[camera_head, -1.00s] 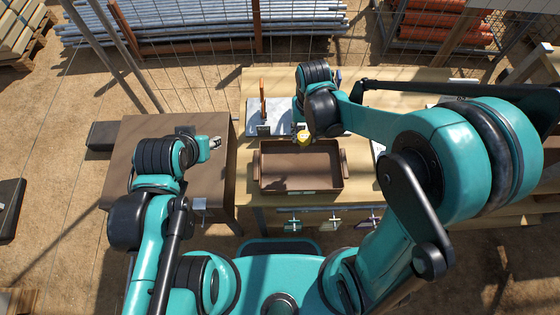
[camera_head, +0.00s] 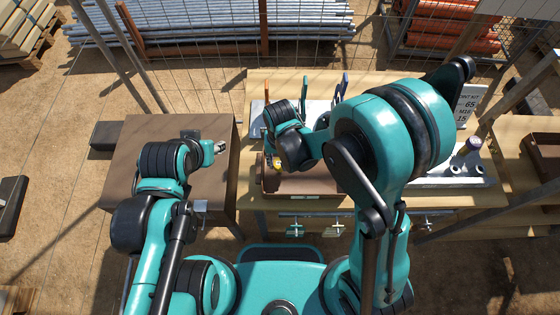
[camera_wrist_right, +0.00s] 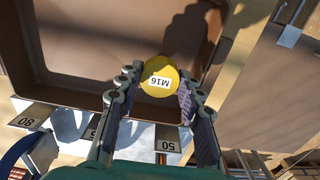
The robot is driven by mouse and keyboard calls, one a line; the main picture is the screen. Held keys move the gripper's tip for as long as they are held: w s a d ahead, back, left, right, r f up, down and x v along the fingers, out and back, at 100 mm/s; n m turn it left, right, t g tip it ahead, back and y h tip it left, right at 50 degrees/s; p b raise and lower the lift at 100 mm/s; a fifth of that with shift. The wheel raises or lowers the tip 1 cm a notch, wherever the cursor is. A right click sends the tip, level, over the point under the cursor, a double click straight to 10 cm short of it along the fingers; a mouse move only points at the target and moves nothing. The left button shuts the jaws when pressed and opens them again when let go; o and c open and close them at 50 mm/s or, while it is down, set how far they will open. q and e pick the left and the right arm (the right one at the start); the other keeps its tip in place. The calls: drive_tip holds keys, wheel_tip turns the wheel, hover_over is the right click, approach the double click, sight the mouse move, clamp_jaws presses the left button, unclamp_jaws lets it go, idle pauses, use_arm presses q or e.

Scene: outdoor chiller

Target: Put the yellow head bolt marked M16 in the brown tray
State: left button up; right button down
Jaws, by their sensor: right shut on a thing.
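The yellow head bolt marked M16 (camera_wrist_right: 160,77) is held between the fingers of my right gripper (camera_wrist_right: 160,84) in the right wrist view. A little of its yellow head (camera_head: 278,165) shows in the head view, below the right wrist. The right gripper (camera_head: 273,163) is over the left part of the brown tray (camera_head: 308,195). The bolt's height above the tray floor is hard to tell. My left gripper (camera_head: 220,147) is over the brown table, its fingers too small to read.
A rack with upright coloured handles (camera_head: 304,88) stands behind the tray. Numbered plates (camera_wrist_right: 167,144) lie near it. A grey stand with bottle-like parts (camera_head: 465,168) is at the right of the wooden bench (camera_head: 500,135). The brown table (camera_head: 140,150) at left is mostly clear.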

drive_tip(key=shift+f, duration=0.1)
drive_tip(key=c, duration=1)
unclamp_jaws()
drive_tip(key=shift+r, duration=0.45)
wheel_tip(320, 180, up, 11)
drive_tip(key=p, duration=0.3)
drive_tip(key=s+d+r+t, duration=0.2)
drive_tip(key=d+r, duration=0.3)
drive_tip(key=d, duration=0.4)
drive_tip(key=s+d+r+t, duration=0.3)
drive_tip(key=d+r+t, duration=0.2)
drive_tip(key=d, duration=0.4)
drive_tip(key=shift+s+r, duration=0.15)
drive_tip(key=shift+s, duration=0.05)
